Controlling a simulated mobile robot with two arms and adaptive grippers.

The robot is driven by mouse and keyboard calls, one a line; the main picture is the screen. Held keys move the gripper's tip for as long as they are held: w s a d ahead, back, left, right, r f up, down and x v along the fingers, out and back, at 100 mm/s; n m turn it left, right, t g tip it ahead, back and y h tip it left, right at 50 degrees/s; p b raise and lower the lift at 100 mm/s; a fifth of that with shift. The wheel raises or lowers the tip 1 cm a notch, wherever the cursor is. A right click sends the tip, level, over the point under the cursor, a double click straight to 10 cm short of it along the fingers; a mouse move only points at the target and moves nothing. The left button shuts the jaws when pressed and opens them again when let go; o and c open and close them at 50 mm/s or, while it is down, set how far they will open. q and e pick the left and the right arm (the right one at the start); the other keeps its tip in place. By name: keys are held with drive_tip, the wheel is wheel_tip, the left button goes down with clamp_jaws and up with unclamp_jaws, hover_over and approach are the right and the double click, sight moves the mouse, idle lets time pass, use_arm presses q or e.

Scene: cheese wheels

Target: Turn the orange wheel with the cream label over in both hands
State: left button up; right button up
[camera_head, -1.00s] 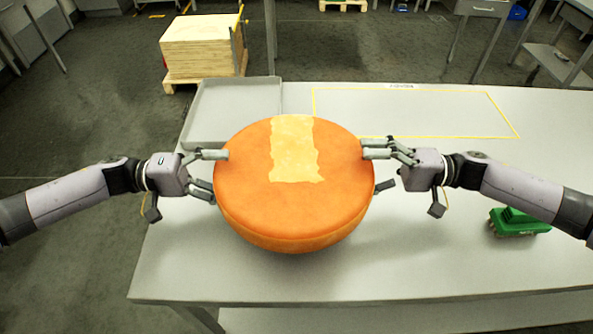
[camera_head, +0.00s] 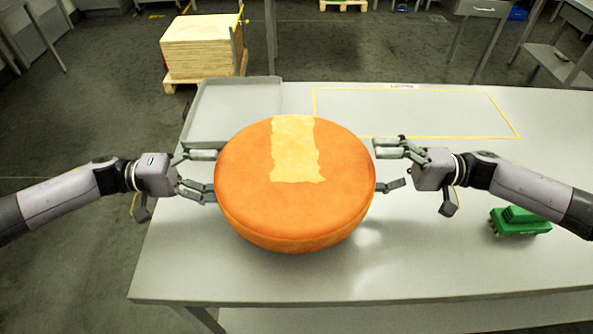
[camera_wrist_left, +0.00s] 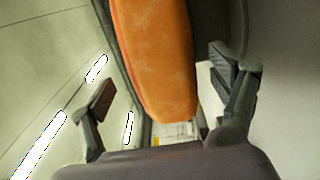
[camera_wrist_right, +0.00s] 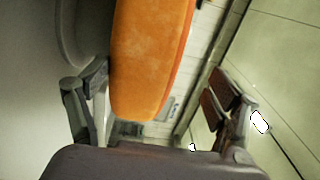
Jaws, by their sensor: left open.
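The wheel's edge shows between the open fingers in the left wrist view (camera_wrist_left: 158,60) and the right wrist view (camera_wrist_right: 150,60). The wheel's underside is hidden.
The grey table (camera_head: 430,260) has free room in front and to the right. A grey tray (camera_head: 235,103) lies behind the wheel at left. A yellow outlined area (camera_head: 410,112) is at the back right. A green object (camera_head: 518,222) sits at the right.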

use_arm(q)
drive_tip(key=a, duration=0.6)
drive_tip(key=shift+a, duration=0.35)
use_arm(e)
drive_tip(key=d, duration=0.7)
drive_tip(key=shift+r, duration=0.1)
drive_tip(key=shift+s+d+f, duration=0.15)
drive_tip(key=shift+s+f, duration=0.05)
drive_tip(key=shift+f, duration=0.85)
